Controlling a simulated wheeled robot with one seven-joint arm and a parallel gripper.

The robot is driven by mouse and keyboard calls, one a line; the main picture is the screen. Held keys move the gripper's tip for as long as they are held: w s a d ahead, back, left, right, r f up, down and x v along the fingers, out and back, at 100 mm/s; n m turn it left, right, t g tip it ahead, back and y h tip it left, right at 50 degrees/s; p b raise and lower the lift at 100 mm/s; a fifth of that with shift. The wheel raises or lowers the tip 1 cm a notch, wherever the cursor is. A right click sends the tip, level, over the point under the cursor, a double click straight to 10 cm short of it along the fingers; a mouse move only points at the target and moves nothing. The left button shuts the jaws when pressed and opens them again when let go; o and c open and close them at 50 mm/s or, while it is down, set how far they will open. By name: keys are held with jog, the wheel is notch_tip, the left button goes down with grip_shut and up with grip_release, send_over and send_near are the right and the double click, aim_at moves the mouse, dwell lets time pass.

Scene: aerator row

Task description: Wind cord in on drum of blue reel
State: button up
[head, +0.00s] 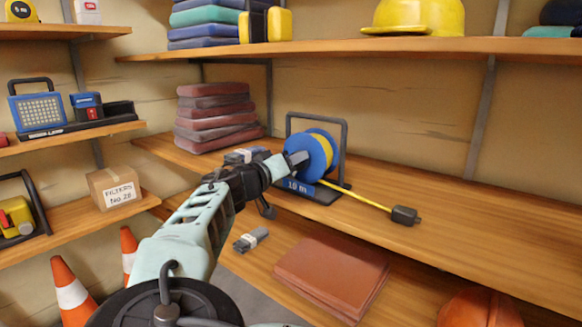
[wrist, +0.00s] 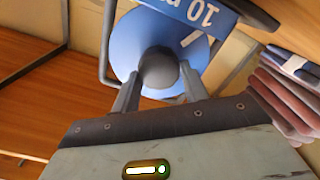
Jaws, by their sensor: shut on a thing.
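The blue reel (head: 323,152) stands upright in a dark frame on the middle shelf, with a "10 m" label on its base. Yellow cord (head: 362,198) runs from the drum to the right along the shelf and ends in a dark plug (head: 405,215). My gripper (head: 292,162) reaches the reel's near face from the left. In the wrist view my gripper (wrist: 158,80) is shut on the reel's dark round knob (wrist: 158,65), in front of the blue disc (wrist: 130,58). The gripper and arm hide part of the reel in the head view.
Folded dark red cloths (head: 215,117) are stacked left of the reel. A grey object (head: 251,239) and flat brown sheets (head: 333,273) lie on the lower shelf. An upper shelf (head: 400,47) runs above. Orange cones (head: 70,290) stand at lower left. The middle shelf right of the plug is clear.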

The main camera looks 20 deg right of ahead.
jog(key=shift+f, duration=0.15)
jog(key=o, duration=1)
jog(key=p+v, duration=0.2)
jog(key=v, duration=1.5)
jog(key=shift+s+a, duration=0.15)
